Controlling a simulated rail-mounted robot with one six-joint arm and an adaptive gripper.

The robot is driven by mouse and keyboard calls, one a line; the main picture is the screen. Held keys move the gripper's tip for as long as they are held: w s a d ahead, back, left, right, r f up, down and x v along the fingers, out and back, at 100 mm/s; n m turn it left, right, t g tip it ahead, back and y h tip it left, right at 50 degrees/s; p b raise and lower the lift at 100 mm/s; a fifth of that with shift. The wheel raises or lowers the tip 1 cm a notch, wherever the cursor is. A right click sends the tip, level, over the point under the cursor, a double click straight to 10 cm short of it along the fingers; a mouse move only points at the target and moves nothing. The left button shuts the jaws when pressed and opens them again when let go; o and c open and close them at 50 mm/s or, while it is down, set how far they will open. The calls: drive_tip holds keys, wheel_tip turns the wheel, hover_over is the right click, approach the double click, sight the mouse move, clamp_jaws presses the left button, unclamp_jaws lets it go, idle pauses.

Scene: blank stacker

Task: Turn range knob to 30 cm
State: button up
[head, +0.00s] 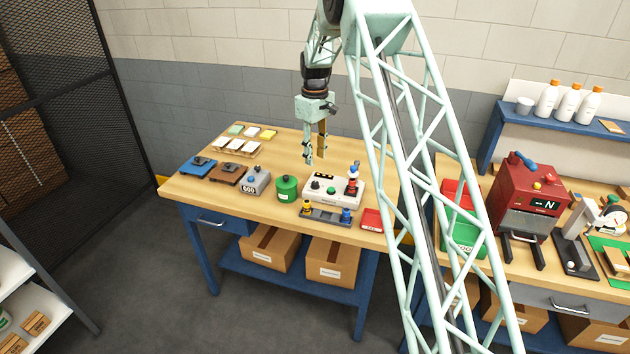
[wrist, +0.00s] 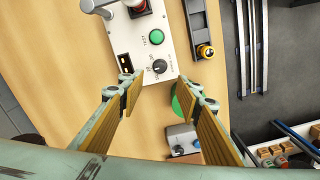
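The range knob (wrist: 159,66) is a small black dial near the end of a white control box (wrist: 150,52). Small marks surround it in the wrist view, too small to read, and I cannot tell its setting. The knob also shows dark in the head view (head: 315,185) on the white box (head: 345,203). My gripper (head: 315,158) hangs over the table, above and behind the box, pointing down. Its wood-coloured finger pads are spread wide and empty in the wrist view (wrist: 160,86). The knob appears just beyond the gap between the fingertips, untouched.
A green button (wrist: 155,37) sits beside the knob on the box. A green canister (head: 287,189) and a grey box with a blue knob (head: 257,181) stand left of it. A bar with yellow and blue knobs (head: 325,217) lies in front.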

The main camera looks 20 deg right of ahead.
sight(315, 182)
wheel_tip(315, 182, down, 12)
drive_tip(key=shift+r, duration=0.1)
idle(0.5)
drive_tip(key=c, duration=0.9)
